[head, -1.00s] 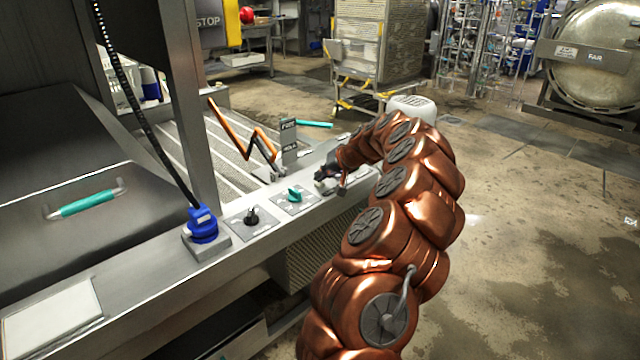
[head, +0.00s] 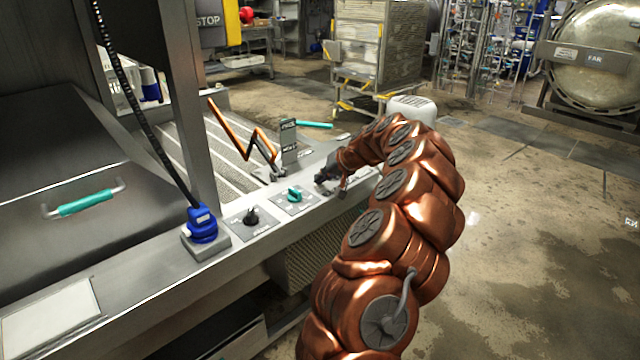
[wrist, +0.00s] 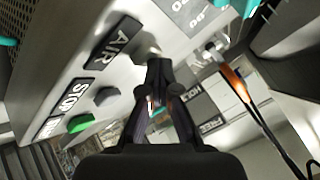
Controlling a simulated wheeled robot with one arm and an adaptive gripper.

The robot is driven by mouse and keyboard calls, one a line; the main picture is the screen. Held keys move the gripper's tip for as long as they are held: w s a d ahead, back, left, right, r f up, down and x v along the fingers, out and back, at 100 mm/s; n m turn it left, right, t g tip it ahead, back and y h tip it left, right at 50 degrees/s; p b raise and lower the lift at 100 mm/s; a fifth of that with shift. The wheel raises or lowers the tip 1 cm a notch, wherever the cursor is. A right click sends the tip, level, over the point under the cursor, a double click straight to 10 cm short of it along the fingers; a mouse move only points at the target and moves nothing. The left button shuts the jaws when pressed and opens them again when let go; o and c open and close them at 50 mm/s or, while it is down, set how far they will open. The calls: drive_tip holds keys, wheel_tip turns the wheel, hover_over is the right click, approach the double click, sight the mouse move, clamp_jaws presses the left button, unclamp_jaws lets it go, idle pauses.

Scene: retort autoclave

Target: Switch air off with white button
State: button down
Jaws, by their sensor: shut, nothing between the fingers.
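In the wrist view, my gripper (wrist: 158,66) is shut and empty, its black fingertips close to a panel beside the AIR label (wrist: 122,40). A pale, rounded button-like part (wrist: 147,50) shows at the fingertips, mostly hidden by them. I cannot tell whether the fingers touch it or whether it is pressed in. In the head view, my gripper (head: 323,180) is low over the metal control ledge (head: 150,254), to the right of the green selector knob (head: 294,194). No white button shows clearly there.
The wrist view shows a green button (wrist: 80,122) and a grey button (wrist: 105,95) near the STOP label (wrist: 73,96). In the head view, a black knob (head: 252,216), a blue plug (head: 202,224) and an orange zigzag lever (head: 235,135) are left of my gripper.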

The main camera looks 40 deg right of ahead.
drive_tip(key=shift+r, duration=0.9)
drive_tip(key=shift+r, duration=0.1)
drive_tip(key=shift+r+p, duration=0.8)
drive_tip(key=shift+r, duration=1.65)
